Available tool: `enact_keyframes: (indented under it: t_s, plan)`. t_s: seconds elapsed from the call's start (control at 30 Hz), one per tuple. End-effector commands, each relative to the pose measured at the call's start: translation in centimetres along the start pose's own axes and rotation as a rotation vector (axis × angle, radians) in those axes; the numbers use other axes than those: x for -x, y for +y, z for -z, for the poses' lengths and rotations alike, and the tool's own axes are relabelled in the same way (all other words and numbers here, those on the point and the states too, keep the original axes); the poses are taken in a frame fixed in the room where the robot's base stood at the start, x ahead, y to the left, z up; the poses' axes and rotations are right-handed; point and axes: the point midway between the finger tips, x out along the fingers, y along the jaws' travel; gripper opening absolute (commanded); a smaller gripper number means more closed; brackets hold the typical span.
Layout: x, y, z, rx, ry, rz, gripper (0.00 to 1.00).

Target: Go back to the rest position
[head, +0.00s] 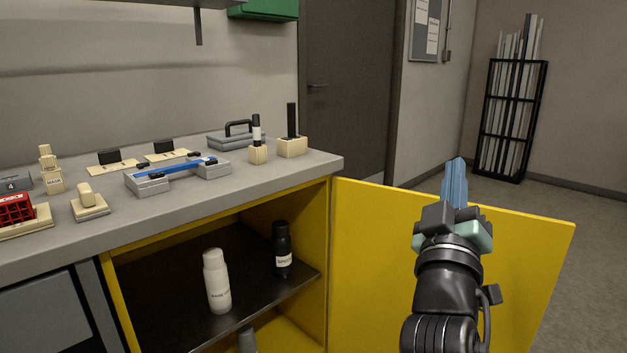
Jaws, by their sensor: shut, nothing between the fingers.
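My gripper (456,182) is at the right of the head view, with its blue fingers pointing up and away. The fingers are together with nothing seen between them. It is in front of the open yellow cabinet door (380,235) in the picture; whether it touches the door cannot be told. No object is near the fingertips.
A grey counter (300,172) holds a blue-topped fixture (150,184), a red block (14,209) and several small blocks. On the cabinet shelf (165,325) stand a white bottle (217,284) and a black bottle (282,250). A black rack (512,120) stands far right; floor nearby is clear.

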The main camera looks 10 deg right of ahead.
Motion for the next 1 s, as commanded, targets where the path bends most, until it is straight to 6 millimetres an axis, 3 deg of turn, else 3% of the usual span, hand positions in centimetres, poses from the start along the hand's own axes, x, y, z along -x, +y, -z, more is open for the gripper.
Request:
enact_keyframes:
  t_s: [0.03,0.2,0.4,0.57,0.6,1.0]
  plan:
    - [1.1,-0.2,4.2,-0.101,0.059,0.013,0.0]
    - [6.0,0.5,15.9,-0.446,0.228,0.091,0.0]
    - [13.4,3.0,25.8,-0.78,0.4,0.226,0.0]
    - [19.4,5.8,31.3,-0.991,0.521,0.346,0.0]
    - [17.8,6.7,32.3,-0.975,0.506,0.336,0.0]
    - [12.8,12.7,40.1,-0.966,0.504,0.331,0.0]
